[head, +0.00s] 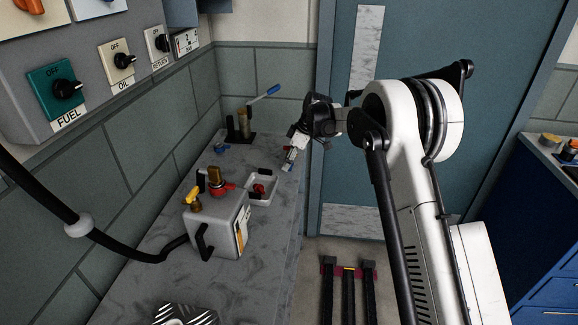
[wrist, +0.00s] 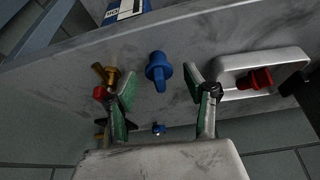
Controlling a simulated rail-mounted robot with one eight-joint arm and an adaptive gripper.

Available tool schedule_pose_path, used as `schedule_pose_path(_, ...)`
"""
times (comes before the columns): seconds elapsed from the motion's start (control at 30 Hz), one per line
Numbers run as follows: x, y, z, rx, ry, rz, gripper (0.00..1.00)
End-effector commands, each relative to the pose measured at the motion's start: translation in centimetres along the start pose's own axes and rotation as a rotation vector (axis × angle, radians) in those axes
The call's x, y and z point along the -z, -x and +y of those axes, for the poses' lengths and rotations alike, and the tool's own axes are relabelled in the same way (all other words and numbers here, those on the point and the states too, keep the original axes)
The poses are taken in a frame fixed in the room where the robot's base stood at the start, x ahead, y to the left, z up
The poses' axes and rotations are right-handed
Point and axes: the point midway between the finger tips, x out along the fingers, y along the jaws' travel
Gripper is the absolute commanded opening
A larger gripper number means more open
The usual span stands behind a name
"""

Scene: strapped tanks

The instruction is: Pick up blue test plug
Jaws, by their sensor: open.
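The blue test plug (wrist: 158,72) stands on the grey bench in the wrist view, with a rounded body and a wider collar. My gripper (wrist: 160,92) is open, its green-padded fingers apart to either side of the plug in that picture. The plug appears clear of both pads, and nothing is held. In the head view my gripper (head: 291,157) hangs low over the bench near its front edge. A blue patch shows by its tip there; I cannot tell whether it is the plug.
A white tray (wrist: 228,65) with a red plug (wrist: 255,80) lies beside the right finger. A brass fitting (wrist: 104,74) is close to the left finger. A blue-and-white item (wrist: 125,9) is at the top. A grey tank (head: 217,228) stands nearer on the bench.

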Motion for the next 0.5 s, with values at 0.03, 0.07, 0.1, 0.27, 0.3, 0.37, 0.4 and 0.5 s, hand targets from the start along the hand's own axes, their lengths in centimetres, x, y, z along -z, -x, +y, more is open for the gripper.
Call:
schedule_pose_path(0.03, 0.0, 0.05, 0.01, 0.0, 0.0, 0.0, 0.48)
schedule_pose_path(0.07, 0.0, 0.05, 0.01, 0.0, 0.0, 0.0, 0.48)
schedule_pose_path(0.1, 0.0, 0.06, 0.01, 0.0, 0.0, 0.0, 0.48)
schedule_pose_path(0.27, -0.01, 0.08, 0.01, 0.0, 0.0, 0.0, 0.28)
schedule_pose_path(0.3, -0.01, 0.08, 0.01, 0.0, 0.0, 0.0, 0.22)
schedule_pose_path(0.37, -0.01, 0.09, 0.01, 0.0, 0.0, 0.0, 0.14)
schedule_pose_path(0.4, -0.01, 0.09, 0.01, 0.0, 0.0, 0.0, 0.11)
schedule_pose_path(0.5, -0.01, 0.09, 0.01, 0.0, 0.0, 0.0, 0.11)
